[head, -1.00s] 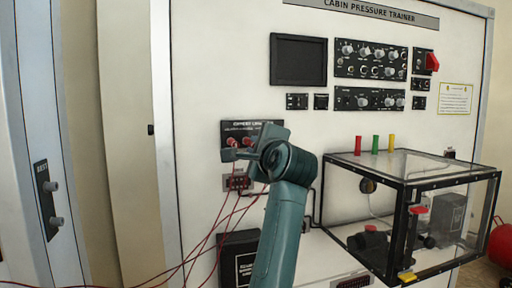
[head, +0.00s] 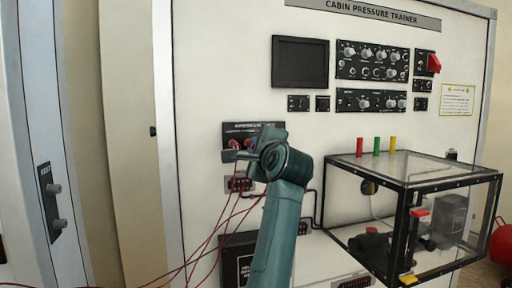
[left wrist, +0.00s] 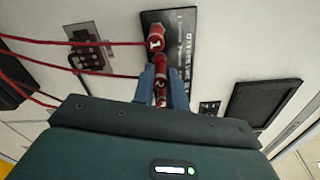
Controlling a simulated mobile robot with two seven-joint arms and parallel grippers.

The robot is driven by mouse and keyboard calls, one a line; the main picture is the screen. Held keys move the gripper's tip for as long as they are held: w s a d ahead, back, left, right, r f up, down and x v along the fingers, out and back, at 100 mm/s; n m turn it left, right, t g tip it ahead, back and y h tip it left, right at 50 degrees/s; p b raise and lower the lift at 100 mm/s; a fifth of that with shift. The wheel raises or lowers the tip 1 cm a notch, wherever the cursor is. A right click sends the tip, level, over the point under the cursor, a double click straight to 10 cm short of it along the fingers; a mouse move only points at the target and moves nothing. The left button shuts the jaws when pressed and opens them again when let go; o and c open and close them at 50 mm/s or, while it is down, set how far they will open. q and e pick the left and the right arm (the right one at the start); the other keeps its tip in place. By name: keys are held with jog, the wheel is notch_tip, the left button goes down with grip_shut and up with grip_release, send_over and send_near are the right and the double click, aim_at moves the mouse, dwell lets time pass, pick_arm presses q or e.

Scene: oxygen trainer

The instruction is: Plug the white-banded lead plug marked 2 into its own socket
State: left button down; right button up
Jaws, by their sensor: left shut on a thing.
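My left gripper (head: 232,155) is at the black oxygen panel (head: 268,130) on the trainer's white face. In the left wrist view its blue fingers (left wrist: 161,98) are shut on a red lead plug marked 2 (left wrist: 160,92). Its front end is close to the panel; I cannot tell whether it is in a socket. A red plug marked 1 (left wrist: 155,41) sits at the panel (left wrist: 182,20) beside it, with a red lead running left. The white band on the held plug is not clear. My right gripper is out of view.
A small connector plate (head: 238,184) is below the panel, with red leads (head: 205,240) hanging near my arm. A clear box (head: 410,170) with a black frame projects at the right. A dark screen (head: 300,62) is above.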

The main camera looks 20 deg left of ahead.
pick_arm(q)
jog(key=shift+w+a, duration=0.25)
jog(key=shift+w, duration=0.05)
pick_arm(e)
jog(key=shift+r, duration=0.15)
pick_arm(q)
jog(key=c, duration=1.3)
grip_release()
jog(key=b+v, duration=0.4)
jog(key=v, duration=0.9)
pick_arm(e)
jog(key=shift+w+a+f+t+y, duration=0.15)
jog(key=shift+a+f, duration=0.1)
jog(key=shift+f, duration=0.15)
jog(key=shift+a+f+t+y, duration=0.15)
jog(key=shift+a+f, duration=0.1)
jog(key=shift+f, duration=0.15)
pick_arm(q)
jog(key=shift+s+d, duration=0.1)
